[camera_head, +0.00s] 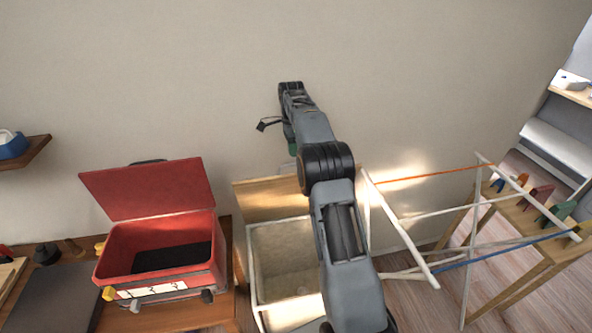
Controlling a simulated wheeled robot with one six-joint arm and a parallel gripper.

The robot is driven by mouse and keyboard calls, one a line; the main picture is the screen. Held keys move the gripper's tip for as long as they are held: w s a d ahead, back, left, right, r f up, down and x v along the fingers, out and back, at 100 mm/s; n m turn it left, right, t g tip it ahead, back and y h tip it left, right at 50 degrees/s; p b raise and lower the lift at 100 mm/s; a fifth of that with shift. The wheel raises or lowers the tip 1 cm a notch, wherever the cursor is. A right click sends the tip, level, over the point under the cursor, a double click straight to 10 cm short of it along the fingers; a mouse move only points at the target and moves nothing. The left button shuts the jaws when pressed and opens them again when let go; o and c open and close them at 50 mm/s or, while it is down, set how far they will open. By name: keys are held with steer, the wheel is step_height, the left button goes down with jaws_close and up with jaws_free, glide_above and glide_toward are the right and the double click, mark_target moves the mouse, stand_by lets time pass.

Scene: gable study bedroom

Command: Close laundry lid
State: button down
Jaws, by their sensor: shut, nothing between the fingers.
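The laundry box (253,275) is a pale, open-topped bin standing in the middle, below the wall. Its wooden lid (262,194) is raised at the back edge, so the pale interior shows. My arm crosses in front of the box and hides its right side and the right part of the lid. My gripper (291,142) is above the lid, near the wall, mostly hidden behind my arm. It is shut with nothing in it. I cannot tell whether it touches the lid.
An open red toolbox (160,236) stands on a wooden table at the left, close to the laundry box. A drying rack (470,240) with coloured rods is close on the right. A wooden bench (525,208) with coloured pegs stands behind it. The wall above is bare.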

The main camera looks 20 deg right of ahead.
steer(key=shift+x, duration=3.3)
steer(key=shift+s+f, duration=0.1)
